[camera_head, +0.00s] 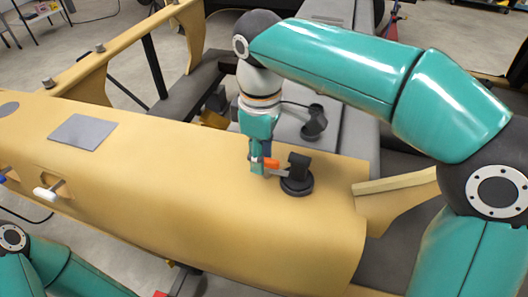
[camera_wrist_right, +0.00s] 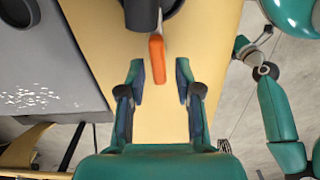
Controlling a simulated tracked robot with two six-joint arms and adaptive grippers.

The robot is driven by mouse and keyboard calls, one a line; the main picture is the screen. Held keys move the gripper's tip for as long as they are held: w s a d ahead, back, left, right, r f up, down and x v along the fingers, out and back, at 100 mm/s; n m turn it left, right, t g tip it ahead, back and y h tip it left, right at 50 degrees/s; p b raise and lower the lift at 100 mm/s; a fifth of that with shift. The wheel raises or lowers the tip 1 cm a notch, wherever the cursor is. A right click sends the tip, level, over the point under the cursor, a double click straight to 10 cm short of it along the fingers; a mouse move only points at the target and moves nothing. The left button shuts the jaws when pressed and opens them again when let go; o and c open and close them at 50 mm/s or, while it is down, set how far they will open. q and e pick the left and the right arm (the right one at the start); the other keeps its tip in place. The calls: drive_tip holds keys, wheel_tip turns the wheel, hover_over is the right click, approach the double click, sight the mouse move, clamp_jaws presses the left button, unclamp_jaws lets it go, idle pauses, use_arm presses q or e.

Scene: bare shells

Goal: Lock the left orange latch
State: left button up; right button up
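The orange latch (camera_head: 271,164) is a small tab by a black round mount (camera_head: 298,185) with an upright block, on the tan shell (camera_head: 190,165). My right gripper (camera_head: 258,165) is low over the shell, at the left of the latch. In the right wrist view the orange latch (camera_wrist_right: 157,58) lies just ahead of and roughly between the two spread fingertips (camera_wrist_right: 160,72). The fingers are open, with a clear gap and nothing gripped. My left arm enters the head view at the lower left, its gripper out of that view. It also shows small in the wrist view, its gripper unclear.
A black bent fitting (camera_head: 315,122) stands on the grey surface behind the shell. A grey patch (camera_head: 82,131) and a white handle (camera_head: 48,191) are on the shell's left part. A tan fin (camera_head: 400,195) juts out at the right. The shell's middle is bare.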

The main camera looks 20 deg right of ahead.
drive_tip(key=shift+r, duration=0.1)
wheel_tip(320, 180, up, 12)
idle(0.8)
idle(0.4)
